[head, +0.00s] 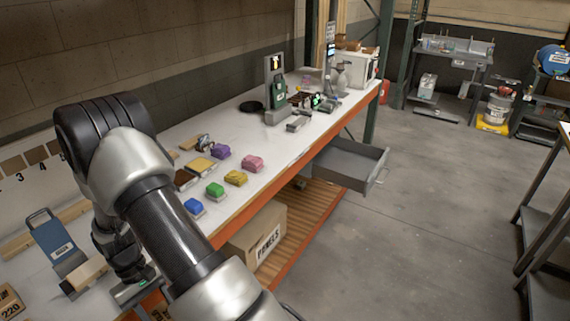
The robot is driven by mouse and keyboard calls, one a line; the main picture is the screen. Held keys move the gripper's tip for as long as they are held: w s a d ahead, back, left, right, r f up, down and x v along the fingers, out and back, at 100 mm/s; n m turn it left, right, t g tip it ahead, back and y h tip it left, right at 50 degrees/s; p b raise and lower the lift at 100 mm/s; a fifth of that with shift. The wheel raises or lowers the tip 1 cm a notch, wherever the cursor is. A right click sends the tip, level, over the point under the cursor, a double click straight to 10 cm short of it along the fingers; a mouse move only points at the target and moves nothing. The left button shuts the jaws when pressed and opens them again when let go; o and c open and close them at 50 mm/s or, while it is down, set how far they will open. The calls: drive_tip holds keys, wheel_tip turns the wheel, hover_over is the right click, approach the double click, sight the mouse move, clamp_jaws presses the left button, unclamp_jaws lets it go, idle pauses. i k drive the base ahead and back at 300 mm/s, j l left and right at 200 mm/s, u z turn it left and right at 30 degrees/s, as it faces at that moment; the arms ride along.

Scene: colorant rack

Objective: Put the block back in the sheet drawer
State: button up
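A grey metal drawer (350,165) hangs pulled out from under the far part of the bench; the part of its inside that shows looks empty. No label on it can be read. A tan block (88,273) lies at the near left of the bench, beside my gripper (132,292); I cannot tell whether it is the task's block. My arm reaches down across the left of the view, and my gripper is low near the bench's front edge. Its fingers are small and partly hidden by my arm, so their opening and any contact are unclear.
Several coloured blocks, including a blue one (194,206) and a pink one (252,162), sit mid-bench. A blue holder (55,240) stands at left. A cardboard box (260,235) is on the slatted shelf below. The floor (410,230) right of the bench is clear.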

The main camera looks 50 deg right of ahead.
sight(347, 166)
drive_tip(key=l+z, duration=0.35)
drive_tip(key=i+l+z, duration=0.1)
drive_tip(key=z, duration=0.25)
drive_tip(key=i+l+z, duration=0.1)
drive_tip(key=z, duration=0.25)
drive_tip(key=i+l+z, duration=0.25)
drive_tip(key=l, duration=0.2)
drive_tip(key=i+l+z, duration=0.2)
drive_tip(key=i+l, duration=0.2)
drive_tip(key=i+l+z, duration=0.1)
drive_tip(key=i+l, duration=0.9)
drive_tip(key=i, duration=0.1)
